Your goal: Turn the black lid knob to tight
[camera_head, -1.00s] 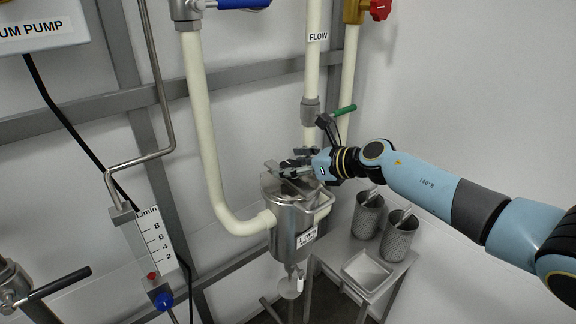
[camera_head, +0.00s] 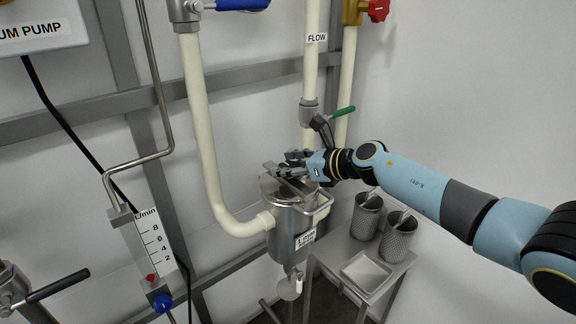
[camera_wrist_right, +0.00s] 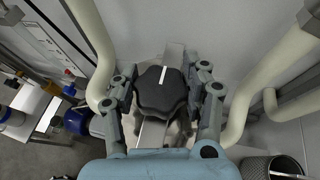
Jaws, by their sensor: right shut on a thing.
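The black lid knob (camera_wrist_right: 160,94) shows in the wrist view as a lobed knob with a white line on top. It sits over a grey metal bar (camera_wrist_right: 173,56). My right gripper (camera_wrist_right: 162,84) has one finger on each side of the knob and is shut on it. In the head view the right gripper (camera_head: 292,165) is at the top of the steel tank (camera_head: 286,220) and mostly hides the knob. I cannot read any tight marking. My left gripper is not in view.
Cream pipes (camera_head: 204,130) run left of and behind the tank. A green-handled valve (camera_head: 343,112) is just above the gripper. Perforated cups (camera_head: 398,240) and a white tray (camera_head: 366,271) stand on a small table at lower right. A flow gauge (camera_head: 152,245) is at left.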

